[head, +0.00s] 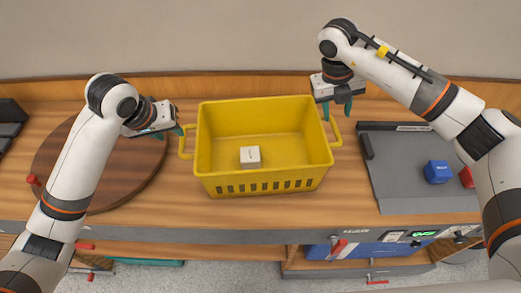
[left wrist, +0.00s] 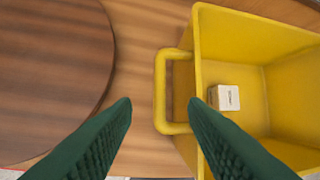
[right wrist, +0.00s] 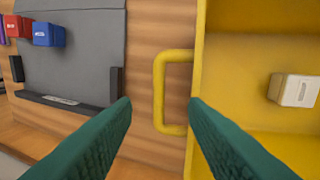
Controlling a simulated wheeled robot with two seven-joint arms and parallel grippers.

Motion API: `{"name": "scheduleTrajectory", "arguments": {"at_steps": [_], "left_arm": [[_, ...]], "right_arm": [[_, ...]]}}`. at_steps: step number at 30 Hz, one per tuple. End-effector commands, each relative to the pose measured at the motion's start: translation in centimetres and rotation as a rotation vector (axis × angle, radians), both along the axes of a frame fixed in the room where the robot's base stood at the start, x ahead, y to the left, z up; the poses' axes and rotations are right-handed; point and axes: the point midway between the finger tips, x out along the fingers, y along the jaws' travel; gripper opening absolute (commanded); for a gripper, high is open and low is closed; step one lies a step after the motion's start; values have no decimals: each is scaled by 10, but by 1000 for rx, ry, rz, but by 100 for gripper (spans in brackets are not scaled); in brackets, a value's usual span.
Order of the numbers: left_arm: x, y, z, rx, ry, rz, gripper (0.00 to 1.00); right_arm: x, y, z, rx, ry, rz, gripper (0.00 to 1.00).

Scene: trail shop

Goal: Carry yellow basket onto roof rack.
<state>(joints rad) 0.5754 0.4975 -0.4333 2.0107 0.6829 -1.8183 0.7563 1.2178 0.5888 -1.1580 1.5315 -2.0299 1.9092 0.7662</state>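The yellow basket (head: 262,187) stands upright on the wooden counter, with a small white box (head: 250,157) inside it. Its left handle (head: 186,142) and right handle (head: 336,133) stick out at the sides. My left gripper (head: 180,131) is open beside the left handle; in the left wrist view that handle (left wrist: 160,92) shows beyond and between the two spread green fingers. My right gripper (head: 338,114) is open above the right handle; in the right wrist view this handle (right wrist: 160,92) shows between the spread fingers. Neither gripper touches a handle visibly. What is the roof rack, I cannot tell for sure.
A round dark wooden board (head: 125,180) lies left of the basket. A grey tray (head: 400,190) with a blue box (head: 437,172) and a red box (head: 467,177) lies to the right. A wall rises behind the counter (head: 240,210).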

Motion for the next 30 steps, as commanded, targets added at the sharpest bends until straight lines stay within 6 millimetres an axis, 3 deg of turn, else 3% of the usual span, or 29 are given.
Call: {"name": "scheduleTrajectory", "arguments": {"at_steps": [15, 21, 30], "left_arm": [[35, -14, -83, 1, 3, 0, 40], [41, -16, -96, 0, 0, 0, 40], [42, -16, -98, 0, 0, -1, 40]], "right_arm": [[0, -19, -89, -2, 3, 0, 40], [0, -22, -104, -1, 2, 1, 40], [1, -23, -106, -1, 0, 1, 40]]}}
